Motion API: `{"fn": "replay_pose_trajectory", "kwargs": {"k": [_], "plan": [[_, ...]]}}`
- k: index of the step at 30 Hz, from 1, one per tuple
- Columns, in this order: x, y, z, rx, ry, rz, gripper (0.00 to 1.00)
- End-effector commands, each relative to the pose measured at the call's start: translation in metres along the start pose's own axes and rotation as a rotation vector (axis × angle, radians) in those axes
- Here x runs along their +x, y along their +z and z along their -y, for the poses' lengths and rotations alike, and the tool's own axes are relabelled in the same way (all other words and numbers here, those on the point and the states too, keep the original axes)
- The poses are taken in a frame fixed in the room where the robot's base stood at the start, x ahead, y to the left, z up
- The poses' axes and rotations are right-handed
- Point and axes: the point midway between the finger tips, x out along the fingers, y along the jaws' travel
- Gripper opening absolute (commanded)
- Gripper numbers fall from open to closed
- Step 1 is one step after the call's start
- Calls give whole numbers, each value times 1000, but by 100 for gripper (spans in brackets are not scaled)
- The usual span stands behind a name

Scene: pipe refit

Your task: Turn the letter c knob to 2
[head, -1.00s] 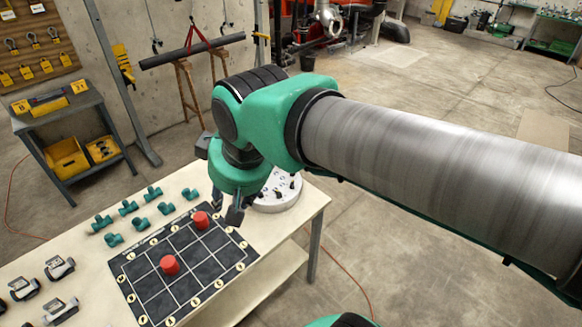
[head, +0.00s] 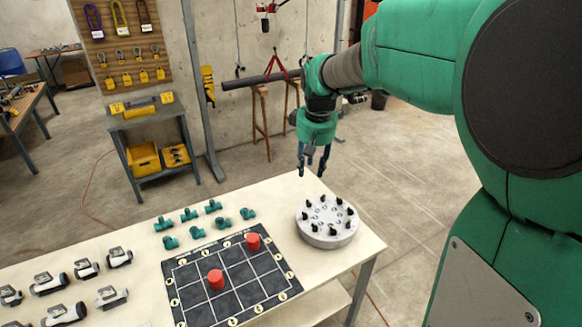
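A round white-grey dial block (head: 327,238) sits near the right end of the table. Several small black knobs stand in a ring on its top, with small marks beside them. The marks are too small to read, so I cannot tell which knob is letter c or where any knob points. My gripper (head: 312,174) hangs fingers down, above and beyond the block in the picture. Its fingers are apart, nothing shows between them, and it appears clear of the knobs.
The pale table (head: 372,240) also holds a black grid board (head: 190,297) with two red cylinders (head: 216,279), several green pipe fittings (head: 189,214) and several grey-white fittings (head: 118,257). A grey cart (head: 152,117) stands behind. The space above the table is clear.

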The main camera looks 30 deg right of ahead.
Motion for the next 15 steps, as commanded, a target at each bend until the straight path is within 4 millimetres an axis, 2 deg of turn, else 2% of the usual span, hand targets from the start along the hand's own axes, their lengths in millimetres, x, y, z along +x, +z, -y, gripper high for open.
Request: {"fn": "replay_pose_trajectory", "kwargs": {"k": [6, 15], "plan": [[45, -25, -54, 3, -6, 52, 35], [116, -44, -128, 2, -25, 116, 35]]}}
